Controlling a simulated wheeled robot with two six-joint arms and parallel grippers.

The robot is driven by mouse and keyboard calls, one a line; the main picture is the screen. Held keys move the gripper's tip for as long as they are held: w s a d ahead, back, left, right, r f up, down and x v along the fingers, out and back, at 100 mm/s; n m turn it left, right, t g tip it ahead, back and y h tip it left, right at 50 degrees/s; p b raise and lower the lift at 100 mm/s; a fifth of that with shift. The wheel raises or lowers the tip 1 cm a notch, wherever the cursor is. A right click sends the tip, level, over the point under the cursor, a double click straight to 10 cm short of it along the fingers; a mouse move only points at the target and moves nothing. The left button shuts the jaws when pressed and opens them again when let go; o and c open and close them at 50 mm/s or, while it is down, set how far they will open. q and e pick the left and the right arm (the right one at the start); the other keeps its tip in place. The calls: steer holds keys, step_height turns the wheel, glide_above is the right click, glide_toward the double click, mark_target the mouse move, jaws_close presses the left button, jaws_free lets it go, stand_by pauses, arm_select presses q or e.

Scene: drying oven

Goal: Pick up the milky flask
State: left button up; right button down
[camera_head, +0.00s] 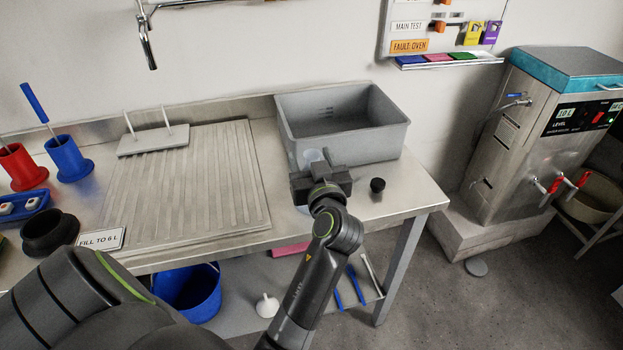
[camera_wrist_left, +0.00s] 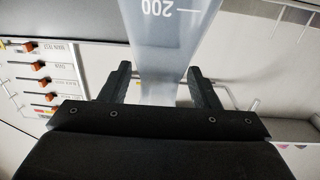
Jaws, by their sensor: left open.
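The milky flask (camera_wrist_left: 165,40) is pale and translucent, with a "200" mark, in the left wrist view. Its narrower part lies between the two fingers of my left gripper (camera_wrist_left: 161,85), with gaps showing at both sides. In the head view my left gripper (camera_head: 318,178) is at the front of the grey basin, over the steel bench. It hides most of the flask; only a pale part (camera_head: 313,156) shows behind it. My left gripper is open around the flask. My right gripper is not in view.
The grey basin (camera_head: 385,140) stands close behind my left gripper. A small black cup-like piece (camera_head: 377,185) is on the bench (camera_head: 408,190) to the right. A ribbed draining board (camera_head: 215,185) lies to the left. A steel boiler (camera_head: 520,130) stands at the far right.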

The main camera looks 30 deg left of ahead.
arm_select(q)
steer(key=shift+s+d+r, duration=0.25)
steer(key=shift+d, duration=0.1)
steer(key=shift+c, duration=1.5)
steer(key=shift+f, duration=0.1)
steer(key=c, duration=0.5)
jaws_close()
